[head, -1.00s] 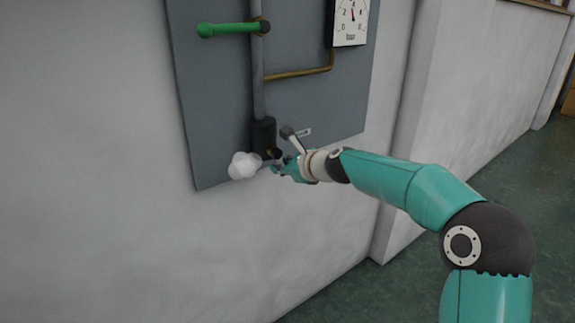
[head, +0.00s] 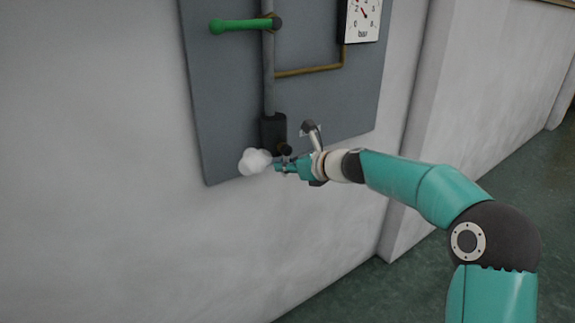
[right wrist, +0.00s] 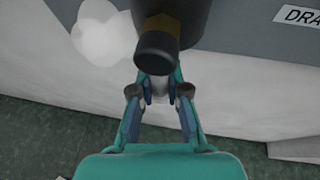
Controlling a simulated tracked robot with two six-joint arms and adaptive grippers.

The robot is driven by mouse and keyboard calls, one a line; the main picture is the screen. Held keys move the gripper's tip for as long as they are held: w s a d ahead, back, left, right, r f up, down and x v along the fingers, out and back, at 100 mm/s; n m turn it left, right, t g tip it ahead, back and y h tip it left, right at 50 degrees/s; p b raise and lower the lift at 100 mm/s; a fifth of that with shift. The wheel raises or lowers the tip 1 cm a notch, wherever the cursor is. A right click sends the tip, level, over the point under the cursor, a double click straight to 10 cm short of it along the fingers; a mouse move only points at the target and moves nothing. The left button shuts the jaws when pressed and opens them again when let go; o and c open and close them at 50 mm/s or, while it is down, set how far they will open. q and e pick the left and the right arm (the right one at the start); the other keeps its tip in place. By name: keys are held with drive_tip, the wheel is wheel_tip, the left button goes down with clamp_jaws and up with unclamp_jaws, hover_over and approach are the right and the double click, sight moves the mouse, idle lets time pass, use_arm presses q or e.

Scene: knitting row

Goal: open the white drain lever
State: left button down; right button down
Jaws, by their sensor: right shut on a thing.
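The white drain lever (right wrist: 160,90) shows in the right wrist view as a short pale piece below a dark round cap (right wrist: 156,52), between my fingertips. My right gripper (right wrist: 159,88) is shut on it. In the head view my right gripper (head: 281,166) is at the lower edge of the grey panel, just below the dark valve body (head: 272,131). The lever is mostly hidden there by the fingers. My left gripper is not in view.
A white puff (head: 255,162) hangs left of the valve. Above are a green lever (head: 240,26), a grey pipe (head: 268,75), a brass pipe (head: 310,70) and a gauge (head: 362,18) on the grey panel (head: 225,105). A label (right wrist: 300,16) is partly visible. Floor at right is clear.

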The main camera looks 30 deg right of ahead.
drive_tip(key=shift+s+f, duration=0.1)
drive_tip(key=shift+f, duration=0.4)
drive_tip(key=c, duration=1.1)
unclamp_jaws()
drive_tip(key=shift+d+r, duration=0.1)
drive_tip(key=shift+c, duration=0.2)
drive_tip(key=shift+r, duration=0.15)
drive_tip(key=shift+r, duration=0.1)
drive_tip(key=v, duration=1.1)
drive_tip(key=shift+s, duration=0.4)
drive_tip(key=shift+d, duration=0.1)
